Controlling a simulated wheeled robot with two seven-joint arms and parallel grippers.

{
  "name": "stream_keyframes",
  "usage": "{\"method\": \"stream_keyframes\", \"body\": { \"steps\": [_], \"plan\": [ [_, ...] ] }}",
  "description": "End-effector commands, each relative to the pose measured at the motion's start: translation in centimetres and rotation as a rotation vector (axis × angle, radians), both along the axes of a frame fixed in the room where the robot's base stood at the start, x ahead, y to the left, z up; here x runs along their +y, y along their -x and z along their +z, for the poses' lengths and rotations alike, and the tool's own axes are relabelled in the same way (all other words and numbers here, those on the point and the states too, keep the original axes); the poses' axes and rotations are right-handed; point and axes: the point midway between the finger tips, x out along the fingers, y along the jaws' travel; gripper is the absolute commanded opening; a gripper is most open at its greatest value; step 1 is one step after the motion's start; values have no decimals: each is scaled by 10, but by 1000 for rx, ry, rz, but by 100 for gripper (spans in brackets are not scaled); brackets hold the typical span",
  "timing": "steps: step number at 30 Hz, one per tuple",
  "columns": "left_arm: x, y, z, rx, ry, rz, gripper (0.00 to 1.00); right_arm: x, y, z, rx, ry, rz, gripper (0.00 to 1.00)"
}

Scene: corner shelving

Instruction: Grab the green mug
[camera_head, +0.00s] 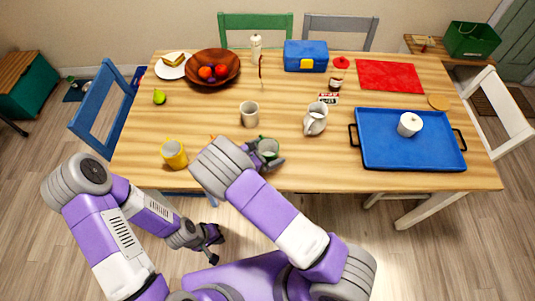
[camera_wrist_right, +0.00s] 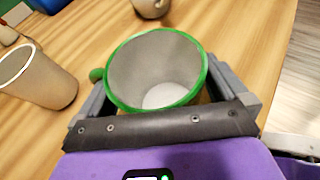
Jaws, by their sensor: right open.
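The green mug (camera_head: 269,146) stands near the table's front edge, mostly hidden by my right wrist. In the right wrist view the mug (camera_wrist_right: 156,75) shows its green rim and pale inside, with part of its green handle at the left. My right gripper (camera_head: 268,155) is open at the mug, with a finger (camera_wrist_right: 232,80) on either side of it. Whether the fingers touch it is hard to see. My left gripper (camera_head: 210,238) hangs low in front of the table, away from the mug; its jaw opening is too small to judge.
A beige cup (camera_head: 249,114) stands behind and left of the mug, a white jug (camera_head: 315,120) to its right, a yellow mug (camera_head: 174,154) to its left.

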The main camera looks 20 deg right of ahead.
Motion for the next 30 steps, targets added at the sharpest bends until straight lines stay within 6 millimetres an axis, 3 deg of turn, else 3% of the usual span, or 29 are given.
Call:
{"method": "stream_keyframes", "body": {
  "steps": [4,15,23,30],
  "plan": [
    [0,0,0,0,0,0,0,0,0,0,0,0,0,97],
    [0,0,0,0,0,0,0,0,0,1,-2,0,1,44],
    [0,0,2,0,0,0,0,1,0,6,-2,0,0,44],
    [0,0,14,0,0,0,0,1,-1,50,-5,-2,-1,44]
  ]
}}
